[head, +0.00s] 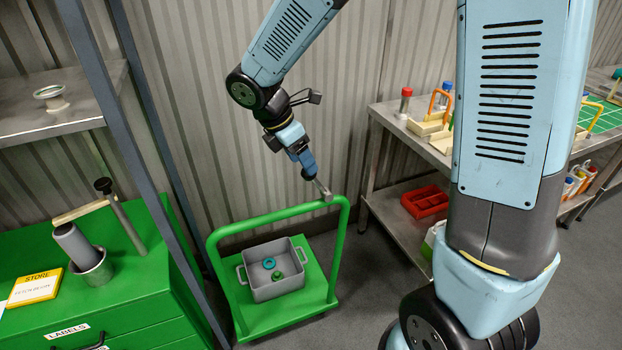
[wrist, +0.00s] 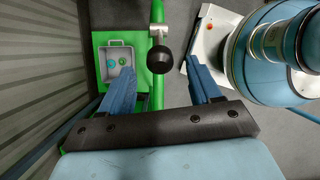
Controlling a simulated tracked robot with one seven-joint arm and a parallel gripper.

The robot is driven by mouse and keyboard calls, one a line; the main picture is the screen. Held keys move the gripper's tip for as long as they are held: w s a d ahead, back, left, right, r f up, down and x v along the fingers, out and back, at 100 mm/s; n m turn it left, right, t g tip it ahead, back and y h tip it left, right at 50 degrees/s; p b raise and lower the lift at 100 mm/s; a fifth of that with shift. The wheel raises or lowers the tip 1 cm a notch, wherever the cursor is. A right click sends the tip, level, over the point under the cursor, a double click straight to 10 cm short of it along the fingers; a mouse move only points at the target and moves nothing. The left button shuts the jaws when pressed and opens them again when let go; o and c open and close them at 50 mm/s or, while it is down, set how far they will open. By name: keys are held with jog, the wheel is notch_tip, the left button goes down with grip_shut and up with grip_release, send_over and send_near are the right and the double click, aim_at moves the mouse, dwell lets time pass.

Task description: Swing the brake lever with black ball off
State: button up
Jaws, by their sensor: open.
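The brake lever's black ball (wrist: 160,59) shows in the wrist view, in front of my gripper (wrist: 160,68) and between the lines of its two blue fingers. A pale metal piece of the lever (wrist: 158,18) sits at the green handle bar of the trolley (wrist: 156,88). My gripper's fingers are apart, with nothing seen clamped between them. In the head view my gripper (head: 311,177) points down at the top right corner of the trolley handle (head: 280,212), by a grey metal piece (head: 325,193). The ball is not distinct there. Whether a finger touches it I cannot tell.
A grey bin (head: 272,285) with a teal ring and a green part stands on the trolley. Left is a green cabinet (head: 130,272) carrying another black-knobbed lever (head: 118,210). A metal workbench (head: 385,112) stands right. The corrugated wall is close behind the trolley.

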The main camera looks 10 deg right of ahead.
aim_at(313, 179)
jog(key=x, duration=0.7)
jog(key=shift+d+f, duration=0.15)
jog(key=shift+f, duration=0.1)
jog(key=shift+c, duration=0.2)
grip_shut()
